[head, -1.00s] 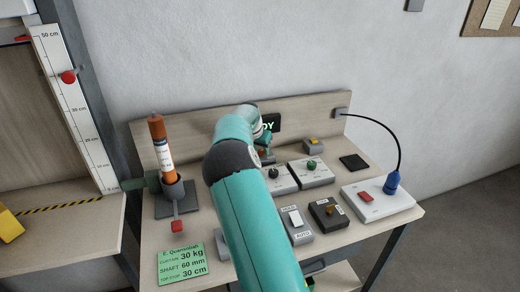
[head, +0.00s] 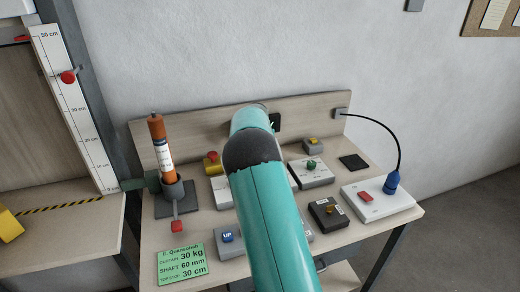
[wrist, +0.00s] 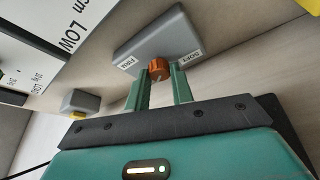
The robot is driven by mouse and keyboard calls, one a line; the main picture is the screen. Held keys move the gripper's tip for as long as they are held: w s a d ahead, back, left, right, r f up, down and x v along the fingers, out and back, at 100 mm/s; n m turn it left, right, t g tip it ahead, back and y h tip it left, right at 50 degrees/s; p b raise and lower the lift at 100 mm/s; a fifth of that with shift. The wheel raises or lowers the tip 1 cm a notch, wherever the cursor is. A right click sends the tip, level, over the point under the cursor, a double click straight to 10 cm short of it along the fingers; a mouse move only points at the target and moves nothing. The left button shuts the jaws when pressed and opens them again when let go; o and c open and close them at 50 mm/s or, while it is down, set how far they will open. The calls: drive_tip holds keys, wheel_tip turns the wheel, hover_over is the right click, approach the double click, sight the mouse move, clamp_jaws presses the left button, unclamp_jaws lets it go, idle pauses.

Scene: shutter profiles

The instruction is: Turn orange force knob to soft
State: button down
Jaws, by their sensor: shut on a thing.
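The orange force knob (wrist: 159,70) stands on a grey box (wrist: 162,40) in the wrist view. One white label by the knob reads SOFT (wrist: 191,55) and another reads FIRM (wrist: 128,62); the knob sits between them. My gripper (wrist: 160,78) has its two green fingers on either side of the knob and is shut on it. I cannot tell clearly where the knob points. In the head view my teal arm hides the gripper and this knob.
A grey box with a yellow part (wrist: 80,103) lies near the gripper, beside a white panel (wrist: 50,35). On the bench are a green-knob panel (head: 311,170), a dark box (head: 327,213), a white red-switch box (head: 378,203) and an orange cylinder (head: 160,140) in a holder.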

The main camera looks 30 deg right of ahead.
drive_tip(key=n, duration=0.1)
drive_tip(key=n+y, duration=0.1)
drive_tip(key=n, duration=0.1)
drive_tip(key=n+t, duration=0.1)
drive_tip(key=n, duration=0.1)
drive_tip(key=shift+s+d+y, duration=0.2)
drive_tip(key=shift+d+y, duration=0.1)
drive_tip(key=shift+y, duration=0.1)
drive_tip(key=shift+n+y, duration=0.9)
drive_tip(key=shift+n, duration=1.6)
drive_tip(key=c, duration=1.2)
unclamp_jaws()
drive_tip(key=v, duration=1.3)
drive_tip(key=shift+d+r, duration=0.15)
drive_tip(key=shift+r, duration=0.2)
drive_tip(key=shift+s, duration=0.1)
